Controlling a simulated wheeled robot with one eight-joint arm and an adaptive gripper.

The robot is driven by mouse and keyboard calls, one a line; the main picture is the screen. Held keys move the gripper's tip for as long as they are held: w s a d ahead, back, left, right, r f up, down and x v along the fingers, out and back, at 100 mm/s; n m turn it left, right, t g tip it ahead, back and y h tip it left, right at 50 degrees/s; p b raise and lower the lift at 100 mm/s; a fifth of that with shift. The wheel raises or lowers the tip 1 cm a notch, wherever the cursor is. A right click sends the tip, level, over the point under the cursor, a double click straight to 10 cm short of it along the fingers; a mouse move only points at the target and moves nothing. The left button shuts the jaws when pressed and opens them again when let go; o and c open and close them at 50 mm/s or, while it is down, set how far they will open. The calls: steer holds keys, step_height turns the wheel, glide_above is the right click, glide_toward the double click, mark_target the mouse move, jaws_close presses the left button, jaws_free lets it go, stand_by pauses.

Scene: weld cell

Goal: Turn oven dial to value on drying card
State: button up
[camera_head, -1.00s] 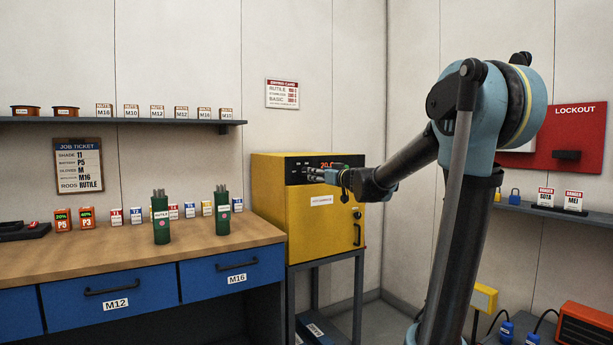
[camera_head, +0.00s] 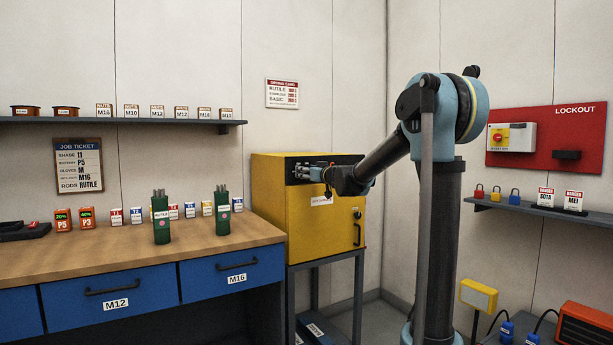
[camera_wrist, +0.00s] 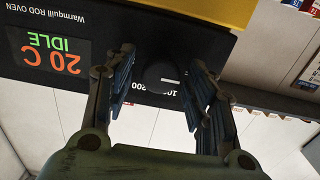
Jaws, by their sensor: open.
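The yellow rod oven (camera_head: 325,225) stands right of the bench, with a black control panel along its top. In the wrist view, upside down, the panel's display (camera_wrist: 48,55) reads 20 C and IDLE. The round black dial (camera_wrist: 161,76) has a white mark and printed numbers beside it, partly hidden. My gripper (camera_wrist: 162,68) is open, its fingers on either side of the dial; contact cannot be told. In the head view my gripper (camera_head: 312,172) is at the panel and hides the display. The drying card (camera_head: 282,93) on the wall lists RUTILE, a middle line and BASIC; its values are too small to read surely.
A job ticket (camera_head: 78,165) on the wall shows RUTILE for rods. Two green rod canisters (camera_head: 162,225) stand on the wooden bench (camera_head: 110,258) left of the oven. A red lockout board (camera_head: 555,150) and a shelf are at the right.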

steer(key=c, duration=1)
